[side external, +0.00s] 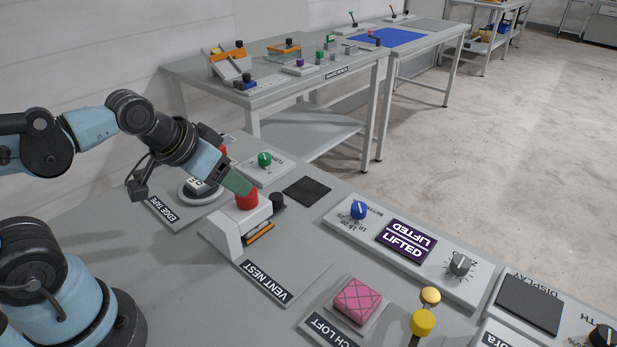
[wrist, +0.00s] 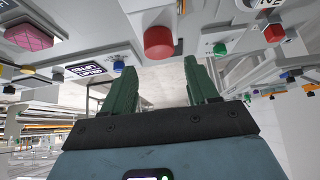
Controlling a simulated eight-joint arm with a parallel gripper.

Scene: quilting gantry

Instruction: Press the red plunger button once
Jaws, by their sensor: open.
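I cannot tell whether a fingertip touches the button.
A black knob (side external: 277,200) sits right beside the button. Another red button (side external: 222,151) and a green knob (side external: 265,159) lie behind. A pink quilted block (side external: 357,301), a purple "LIFTED" display (side external: 406,240) and yellow knobs (side external: 423,322) are to the right. A dark square pad (side external: 307,191) lies flat nearby.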

